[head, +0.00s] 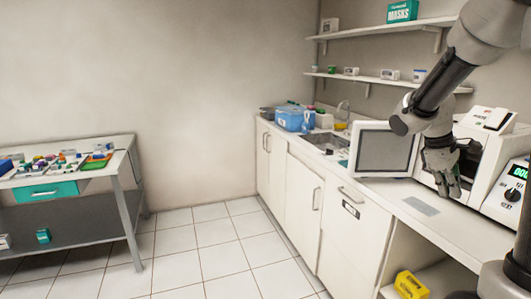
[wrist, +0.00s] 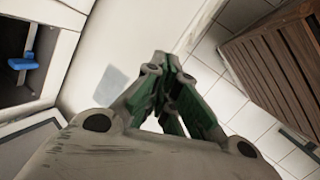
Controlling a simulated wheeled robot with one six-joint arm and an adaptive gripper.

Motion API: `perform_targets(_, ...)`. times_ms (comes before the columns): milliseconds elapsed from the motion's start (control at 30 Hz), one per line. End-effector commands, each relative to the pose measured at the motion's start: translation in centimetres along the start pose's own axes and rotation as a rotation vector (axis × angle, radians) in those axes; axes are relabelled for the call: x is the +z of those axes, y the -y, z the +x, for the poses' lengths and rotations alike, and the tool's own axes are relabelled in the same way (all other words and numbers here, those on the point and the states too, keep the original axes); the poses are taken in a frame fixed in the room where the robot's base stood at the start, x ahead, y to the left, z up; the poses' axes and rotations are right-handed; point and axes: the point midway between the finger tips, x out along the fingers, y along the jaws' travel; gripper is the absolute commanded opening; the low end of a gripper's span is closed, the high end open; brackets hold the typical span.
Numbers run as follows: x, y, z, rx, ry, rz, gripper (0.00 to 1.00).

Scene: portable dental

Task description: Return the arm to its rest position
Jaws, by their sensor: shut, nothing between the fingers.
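My arm reaches in from the upper right of the head view, bent downward. My gripper (head: 452,193) hangs over the white counter (head: 405,203), close in front of a white boxy machine. Its fingers point down and hold nothing. In the wrist view the gripper (wrist: 162,62) shows with its fingertips together, above the counter's edge and the tiled floor. A grey flat patch (head: 421,206) lies on the counter near the gripper, and it also shows in the wrist view (wrist: 108,87).
A monitor (head: 383,150) stands left of my gripper, and a device with a green display (head: 513,190) stands to its right. Shelves (head: 385,80) hang above the counter. A side table (head: 65,180) with small items stands far left. The tiled floor (head: 200,245) between is clear.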

Motion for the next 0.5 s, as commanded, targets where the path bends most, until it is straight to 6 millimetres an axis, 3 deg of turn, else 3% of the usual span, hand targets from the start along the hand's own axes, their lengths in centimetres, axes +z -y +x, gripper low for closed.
perform_targets(100,3.1,4.9,-2.5,-0.091,-0.072,0.257,0.00)
perform_targets(300,7.3,13.7,-6.3,-0.266,-0.231,0.603,0.00)
perform_targets(400,8.6,16.7,-7.7,-0.320,-0.326,0.668,0.00)
perform_targets(500,9.5,18.2,-9.0,-0.329,-0.414,0.684,0.00)
